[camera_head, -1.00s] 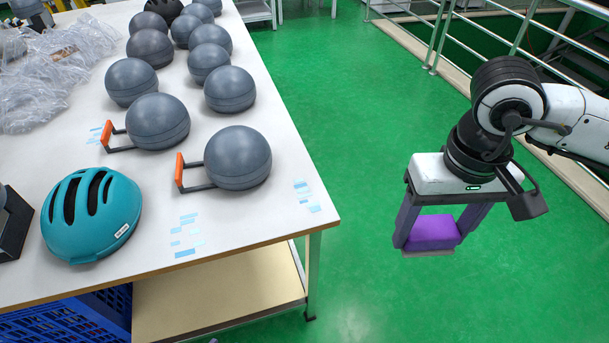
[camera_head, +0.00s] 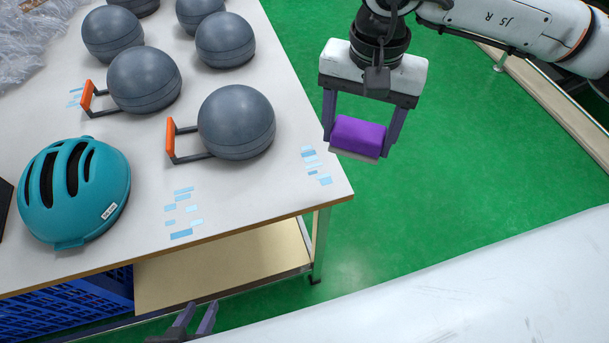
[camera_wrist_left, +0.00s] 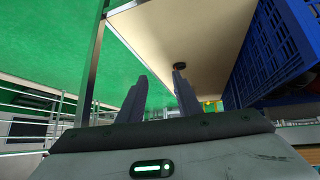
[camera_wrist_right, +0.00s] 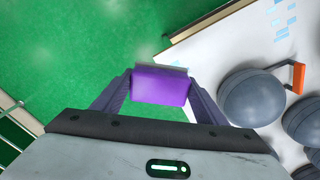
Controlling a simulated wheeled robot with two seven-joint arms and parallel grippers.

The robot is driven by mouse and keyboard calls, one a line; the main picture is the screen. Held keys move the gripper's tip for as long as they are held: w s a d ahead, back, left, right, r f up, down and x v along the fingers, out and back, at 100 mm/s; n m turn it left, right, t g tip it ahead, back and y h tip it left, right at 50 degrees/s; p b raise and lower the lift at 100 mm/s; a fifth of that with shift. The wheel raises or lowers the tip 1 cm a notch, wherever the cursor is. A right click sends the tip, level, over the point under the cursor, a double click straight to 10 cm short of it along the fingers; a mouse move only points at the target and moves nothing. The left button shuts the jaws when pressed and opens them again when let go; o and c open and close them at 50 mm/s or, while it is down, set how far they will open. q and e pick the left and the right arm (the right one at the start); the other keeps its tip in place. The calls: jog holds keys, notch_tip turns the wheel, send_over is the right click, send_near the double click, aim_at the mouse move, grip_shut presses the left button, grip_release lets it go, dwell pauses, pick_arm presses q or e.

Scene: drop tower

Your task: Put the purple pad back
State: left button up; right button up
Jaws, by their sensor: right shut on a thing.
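The purple pad (camera_head: 358,135) is a small purple block with a pale plate along its underside. My right gripper (camera_head: 358,138) is shut on it, one finger at each end, and holds it in the air just off the table's right edge, over the green floor. In the right wrist view the pad (camera_wrist_right: 160,86) sits between both fingertips, its pale side facing away. My left gripper (camera_head: 197,320) shows at the bottom of the head view, low in front of the table. In the left wrist view its fingers (camera_wrist_left: 157,95) stand apart with nothing between them.
The white table (camera_head: 250,200) carries several grey balls (camera_head: 237,122), two with orange-handled brackets (camera_head: 171,138), and a teal helmet (camera_head: 73,190). Light blue tape strips mark bare patches near its right corner. A lower shelf (camera_head: 225,268) and blue crates (camera_head: 70,305) are below.

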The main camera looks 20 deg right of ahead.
aim_at(310, 171)
jog(key=w+a+f+m+b, duration=0.5)
jog(key=w+m+b, duration=0.25)
jog(key=m, duration=1.15)
notch_tip(310, 171, down, 10)
jog(key=shift+a+r+p, duration=0.1)
jog(key=shift+a+p, duration=0.05)
jog(key=shift+p, duration=0.2)
pick_arm(q)
jog(key=f, duration=0.2)
jog(key=w+d+f, duration=0.1)
jog(key=f, duration=0.2)
jog(key=shift+w+d+f, duration=0.2)
jog(key=shift+d+f, duration=0.05)
jog(key=shift+f, duration=0.05)
pick_arm(e)
jog(key=shift+f, duration=0.25)
jog(key=o, duration=1)
jog(key=shift+c, duration=0.2)
pick_arm(q)
jog(key=shift+f, duration=0.15)
pick_arm(e)
jog(key=shift+r, duration=0.1)
